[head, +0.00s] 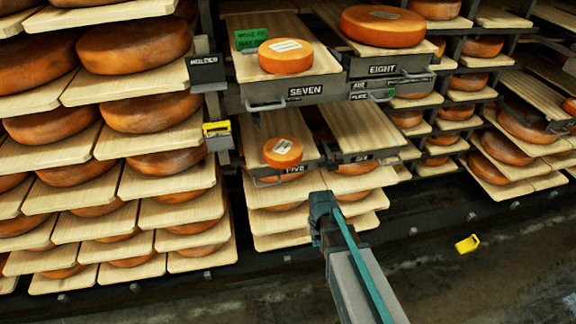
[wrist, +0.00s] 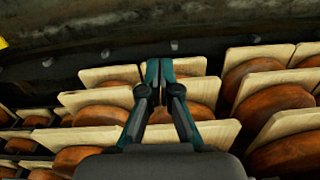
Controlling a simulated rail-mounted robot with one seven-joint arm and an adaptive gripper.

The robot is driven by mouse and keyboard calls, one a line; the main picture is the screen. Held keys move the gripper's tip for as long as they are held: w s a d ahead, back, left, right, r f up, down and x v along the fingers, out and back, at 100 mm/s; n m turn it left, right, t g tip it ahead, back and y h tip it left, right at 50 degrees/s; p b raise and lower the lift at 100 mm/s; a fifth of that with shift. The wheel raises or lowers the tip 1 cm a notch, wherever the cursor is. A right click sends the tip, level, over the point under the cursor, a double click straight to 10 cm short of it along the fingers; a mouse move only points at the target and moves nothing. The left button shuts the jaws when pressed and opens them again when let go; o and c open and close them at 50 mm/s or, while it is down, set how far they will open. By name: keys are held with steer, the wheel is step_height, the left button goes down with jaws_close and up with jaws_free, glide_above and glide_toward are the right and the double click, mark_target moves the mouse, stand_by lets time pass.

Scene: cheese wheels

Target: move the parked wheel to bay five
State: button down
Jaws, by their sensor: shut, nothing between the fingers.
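A small orange cheese wheel (head: 283,153) with a pale label lies flat on the board of the bay marked FIVE (head: 257,166). Another labelled orange wheel (head: 285,60) lies on the board of bay SEVEN (head: 245,70) above, beside a green card (head: 251,38) whose writing is hard to read. I cannot tell from the frames which one is the parked wheel. My gripper (head: 322,198) is in front of the rack, lower and to the right of the bay five wheel, apart from it. In the wrist view my gripper (wrist: 160,68) is shut and empty, with its fingertips together.
A larger wheel (head: 382,30) lies in bay EIGHT. Bay SIX (head: 360,128) beside bay five is bare. A dark holder (head: 205,72) and a yellow item (head: 216,128) sit at the left post. Full racks stand both sides. A yellow object (head: 467,243) lies at the lower right.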

mark_target(288, 162)
steer(key=w+a+r+t+p, duration=0.1)
steer(key=w+a+r, duration=0.2)
steer(key=w+r, duration=0.35)
steer(key=w+a+r+n+t+y+p, duration=0.1)
steer(key=w+a+r, duration=0.2)
steer(key=r, duration=0.6)
steer(key=w+a+r+t, duration=0.1)
steer(key=w+a+r, duration=0.2)
steer(key=w+r, duration=0.3)
steer(key=w+a+f+p, duration=0.2)
steer(key=w+f+p, duration=0.3)
steer(key=f, duration=0.3)
steer(key=shift+w+a+f, duration=0.2)
steer(key=shift+w+f, duration=0.1)
steer(key=shift+w, duration=0.2)
steer(key=shift+w+a+f+b, duration=0.1)
steer(key=shift+w+a+b, duration=0.15)
steer(key=shift+w, duration=0.4)
steer(key=shift+w+a+b, duration=0.15)
steer(key=shift+w+b, duration=0.2)
steer(key=shift+w, duration=0.25)
steer(key=shift+s, duration=0.1)
